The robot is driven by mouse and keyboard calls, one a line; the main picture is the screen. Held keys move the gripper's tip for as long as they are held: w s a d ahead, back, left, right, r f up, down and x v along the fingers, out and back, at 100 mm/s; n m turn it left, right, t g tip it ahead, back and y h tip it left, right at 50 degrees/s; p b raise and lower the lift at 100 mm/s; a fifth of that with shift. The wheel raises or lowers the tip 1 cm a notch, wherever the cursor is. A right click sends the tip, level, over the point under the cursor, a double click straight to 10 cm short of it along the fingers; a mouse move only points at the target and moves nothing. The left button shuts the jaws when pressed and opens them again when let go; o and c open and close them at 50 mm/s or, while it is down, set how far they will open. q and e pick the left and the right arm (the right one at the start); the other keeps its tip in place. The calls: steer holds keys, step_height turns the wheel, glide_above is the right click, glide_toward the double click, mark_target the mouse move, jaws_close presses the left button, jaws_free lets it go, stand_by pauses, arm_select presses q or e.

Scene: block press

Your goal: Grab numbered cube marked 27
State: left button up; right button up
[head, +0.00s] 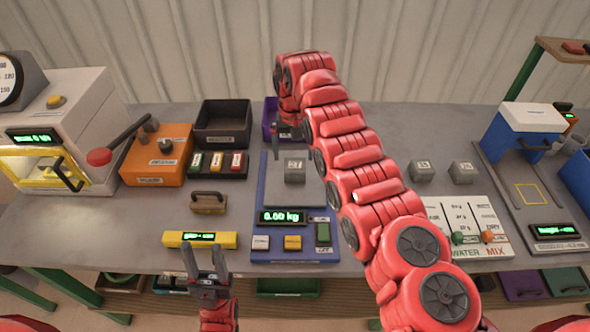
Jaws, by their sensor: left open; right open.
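A grey cube (294,171) with a small label sits on the plate of the blue scale (262,215). Two more grey labelled cubes, one (422,171) and another (463,172), stand on the table right of my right arm. The numbers are too small to read surely, so I cannot tell which is 27. My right gripper (290,141) is open, just behind and above the cube on the scale, pointing down, partly hidden by my own arm. My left gripper (206,258) is open and empty at the table's front edge, below the yellow bar display.
The scale reads 0.00 kg. A black bin (222,124), a purple bin (270,116) and an orange box (157,157) stand at the back left. A brown handled block (208,202) and a yellow bar display (201,239) lie left of the scale.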

mark_target(295, 165)
steer(key=shift+w+f, duration=0.1)
steer(key=shift+f, duration=0.5)
steer(key=shift+d+f+p, duration=0.1)
steer(key=shift+f+p, duration=0.4)
steer(key=shift+p, duration=0.05)
step_height(295, 165, down, 3)
steer(key=shift+d+f+p, duration=0.1)
steer(key=shift+f+p, duration=0.1)
steer(key=shift+p, duration=0.45)
steer(key=shift+f, duration=0.4)
steer(key=c, duration=1.6)
steer(key=shift+r, duration=0.1)
